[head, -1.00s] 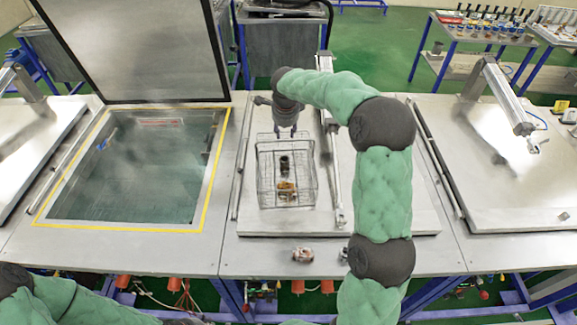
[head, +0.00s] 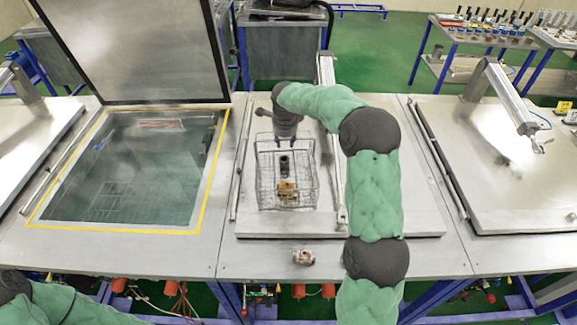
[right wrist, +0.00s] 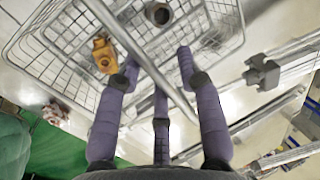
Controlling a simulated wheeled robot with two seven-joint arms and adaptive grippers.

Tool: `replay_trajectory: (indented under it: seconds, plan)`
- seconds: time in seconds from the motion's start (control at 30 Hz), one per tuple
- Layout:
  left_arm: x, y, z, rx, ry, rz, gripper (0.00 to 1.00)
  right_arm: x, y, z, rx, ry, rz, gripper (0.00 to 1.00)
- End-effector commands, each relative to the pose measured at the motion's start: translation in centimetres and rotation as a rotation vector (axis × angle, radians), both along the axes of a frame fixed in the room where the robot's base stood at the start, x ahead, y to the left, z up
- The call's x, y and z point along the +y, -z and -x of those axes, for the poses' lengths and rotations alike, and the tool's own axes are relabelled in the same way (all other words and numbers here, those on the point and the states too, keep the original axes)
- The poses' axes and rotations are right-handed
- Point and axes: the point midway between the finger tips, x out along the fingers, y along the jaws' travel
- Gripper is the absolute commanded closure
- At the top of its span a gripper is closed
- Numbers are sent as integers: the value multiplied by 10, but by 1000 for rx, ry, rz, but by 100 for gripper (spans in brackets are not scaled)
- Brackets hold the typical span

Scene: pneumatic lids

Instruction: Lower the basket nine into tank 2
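The wire basket (head: 287,190) stands upright on the closed light-grey lid in the middle of the bench. It holds a dark cylindrical part (head: 284,164) and an orange-brown part (head: 286,190). My right gripper (head: 286,138) points down at the basket's raised handle. In the right wrist view, the handle bar (right wrist: 137,48) passes between the spread purple fingers (right wrist: 156,82), which look open around it. An open tank (head: 130,170) with a yellow border lies left of the basket; I cannot read any tank number. My left gripper is out of view.
The open tank's lid (head: 140,50) stands raised behind it. A metal cylinder rod (head: 330,130) runs right of the basket. A small part (head: 303,257) lies near the bench's front edge. Another closed lid (head: 520,180) is at right.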

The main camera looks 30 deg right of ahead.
Motion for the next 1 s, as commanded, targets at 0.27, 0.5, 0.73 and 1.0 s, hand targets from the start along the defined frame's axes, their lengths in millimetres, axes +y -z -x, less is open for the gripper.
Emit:
replay_trajectory:
  seconds: [0.27, 0.5, 0.73, 1.0]
  plan:
    - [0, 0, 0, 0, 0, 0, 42, 0, 0, 0, -1, 0, 0, 100]
    - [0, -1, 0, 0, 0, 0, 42, -1, -7, -2, -11, 1, 3, 100]
    - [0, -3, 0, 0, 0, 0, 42, -1, -16, -2, -13, 1, 3, 100]
    - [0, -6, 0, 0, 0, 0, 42, -1, -27, -2, -11, 1, 3, 100]
